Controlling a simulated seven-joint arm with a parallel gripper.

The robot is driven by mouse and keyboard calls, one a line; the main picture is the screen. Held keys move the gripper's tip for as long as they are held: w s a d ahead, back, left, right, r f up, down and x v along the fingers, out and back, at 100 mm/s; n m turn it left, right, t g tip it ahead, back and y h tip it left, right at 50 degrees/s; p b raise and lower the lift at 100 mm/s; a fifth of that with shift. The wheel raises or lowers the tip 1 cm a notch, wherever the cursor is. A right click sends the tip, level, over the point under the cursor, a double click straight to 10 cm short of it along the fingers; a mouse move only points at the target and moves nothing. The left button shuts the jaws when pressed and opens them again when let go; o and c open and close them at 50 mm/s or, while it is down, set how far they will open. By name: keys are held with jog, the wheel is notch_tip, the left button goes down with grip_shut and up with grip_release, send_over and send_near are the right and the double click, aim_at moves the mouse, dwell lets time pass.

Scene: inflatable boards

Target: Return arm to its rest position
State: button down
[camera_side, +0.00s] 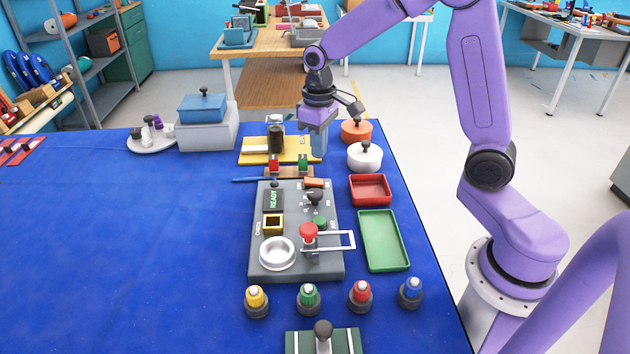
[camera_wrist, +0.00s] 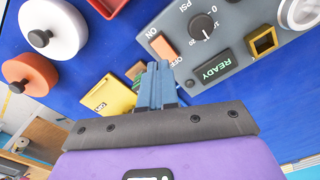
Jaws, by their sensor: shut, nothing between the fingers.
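My gripper (camera_side: 318,153) is shut and empty. In the side view it points down over the right end of the yellow plate (camera_side: 262,158), behind the grey control panel (camera_side: 257,245) and left of the orange round pot (camera_side: 356,130). Its closed blue-grey fingers also show in the wrist view (camera_wrist: 160,68), with the panel (camera_wrist: 240,45) to their right. The panel's display reads READY (camera_wrist: 216,66). My purple arm reaches in from the right, bent high at the elbow. I cannot tell the exact height of the fingertips.
A white round pot (camera_side: 364,156), a red tray (camera_side: 370,188) and a green tray (camera_side: 384,240) line the table's right side. Several coloured knobbed connectors stand in front of the panel. A blue-lidded box (camera_side: 205,135) is at the back left. The blue table's left half is mostly clear.

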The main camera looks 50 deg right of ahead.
jog(key=s+a+r+n, duration=0.1)
jog(key=s+a+n, duration=0.15)
jog(key=s, duration=0.45)
jog(key=s+a+r+n, duration=0.2)
jog(key=s+a, duration=0.2)
jog(key=s, duration=0.2)
jog(key=s+d+n, duration=0.1)
jog(key=s+n, duration=0.4)
jog(key=s, duration=1)
jog(key=shift+d+f, duration=0.15)
jog(key=shift+d, duration=0.15)
